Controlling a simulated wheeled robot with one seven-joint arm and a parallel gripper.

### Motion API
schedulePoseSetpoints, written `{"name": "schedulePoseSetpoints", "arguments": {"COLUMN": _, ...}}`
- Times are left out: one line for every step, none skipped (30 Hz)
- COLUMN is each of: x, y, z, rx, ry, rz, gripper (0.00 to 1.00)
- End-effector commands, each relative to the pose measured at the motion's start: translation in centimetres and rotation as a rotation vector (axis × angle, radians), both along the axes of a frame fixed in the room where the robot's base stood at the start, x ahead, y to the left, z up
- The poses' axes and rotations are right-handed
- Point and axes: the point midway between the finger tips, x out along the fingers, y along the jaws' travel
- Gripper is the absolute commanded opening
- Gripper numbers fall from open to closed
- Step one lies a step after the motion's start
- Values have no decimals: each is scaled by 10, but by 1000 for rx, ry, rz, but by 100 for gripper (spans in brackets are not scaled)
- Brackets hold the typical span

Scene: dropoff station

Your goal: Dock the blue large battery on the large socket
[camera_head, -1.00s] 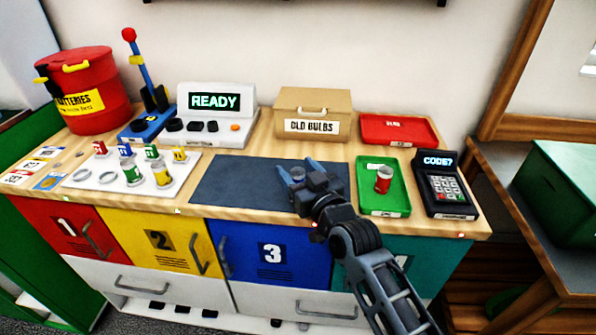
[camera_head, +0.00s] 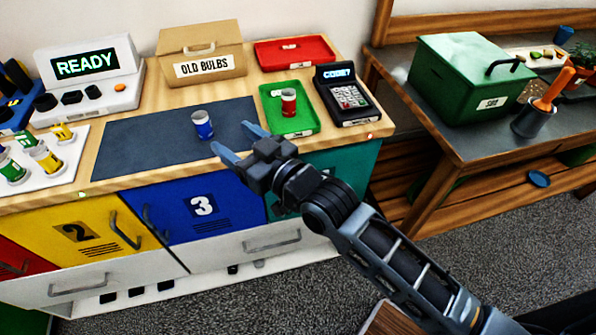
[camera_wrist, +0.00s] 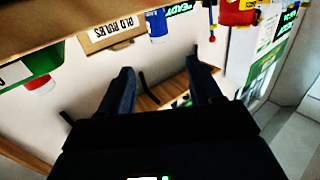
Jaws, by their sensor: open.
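The blue battery (camera_head: 202,125) stands upright on the dark mat (camera_head: 135,140), with a light top. In the wrist view it shows at the top (camera_wrist: 158,25), beyond my fingers. My gripper (camera_head: 240,143) is open and empty, to the right and front of the battery, apart from it. Its two fingers also show in the wrist view (camera_wrist: 161,85). Part of the white socket board (camera_head: 70,172) shows at the left edge, with yellow and green batteries (camera_head: 47,158) on it. I cannot make out an empty large socket in the present views.
A red battery (camera_head: 288,101) stands in the green tray (camera_head: 305,124). Behind are the old bulbs box (camera_head: 203,62), a red tray (camera_head: 325,48) and the READY console (camera_head: 88,80). A keypad (camera_head: 348,97) stands at the right. The mat around the blue battery is clear.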

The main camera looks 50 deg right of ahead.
Motion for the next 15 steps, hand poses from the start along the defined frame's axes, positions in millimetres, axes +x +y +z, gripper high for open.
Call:
{"name": "schedulePoseSetpoints", "arguments": {"x": 0, "y": 0, "z": 0, "rx": 0, "ry": 0, "rz": 0, "gripper": 64}}
{"name": "schedulePoseSetpoints", "arguments": {"x": 0, "y": 0, "z": 0, "rx": 0, "ry": 0, "rz": 0, "gripper": 64}}
{"name": "schedulePoseSetpoints", "arguments": {"x": 0, "y": 0, "z": 0, "rx": 0, "ry": 0, "rz": 0, "gripper": 64}}
{"name": "schedulePoseSetpoints", "arguments": {"x": 0, "y": 0, "z": 0, "rx": 0, "ry": 0, "rz": 0, "gripper": 64}}
{"name": "schedulePoseSetpoints", "arguments": {"x": -1, "y": 0, "z": 0, "rx": -1, "ry": 1, "rz": 0, "gripper": 64}}
{"name": "schedulePoseSetpoints", "arguments": {"x": -4, "y": 0, "z": -2, "rx": -2, "ry": 3, "rz": 0, "gripper": 64}}
{"name": "schedulePoseSetpoints", "arguments": {"x": -7, "y": 0, "z": -3, "rx": -3, "ry": 6, "rz": 1, "gripper": 64}}
{"name": "schedulePoseSetpoints", "arguments": {"x": -13, "y": 1, "z": -6, "rx": -5, "ry": 11, "rz": 1, "gripper": 64}}
{"name": "schedulePoseSetpoints", "arguments": {"x": -22, "y": 1, "z": -10, "rx": -8, "ry": 19, "rz": 2, "gripper": 64}}
{"name": "schedulePoseSetpoints", "arguments": {"x": -31, "y": 1, "z": -14, "rx": -11, "ry": 27, "rz": 3, "gripper": 64}}
{"name": "schedulePoseSetpoints", "arguments": {"x": -41, "y": 2, "z": -18, "rx": -15, "ry": 35, "rz": 4, "gripper": 64}}
{"name": "schedulePoseSetpoints", "arguments": {"x": -57, "y": 3, "z": -23, "rx": -19, "ry": 46, "rz": 6, "gripper": 64}}
{"name": "schedulePoseSetpoints", "arguments": {"x": -70, "y": 4, "z": -27, "rx": -22, "ry": 56, "rz": 7, "gripper": 64}}
{"name": "schedulePoseSetpoints", "arguments": {"x": -83, "y": 5, "z": -30, "rx": -23, "ry": 65, "rz": 10, "gripper": 64}}
{"name": "schedulePoseSetpoints", "arguments": {"x": -102, "y": 7, "z": -34, "rx": -26, "ry": 78, "rz": 13, "gripper": 64}}
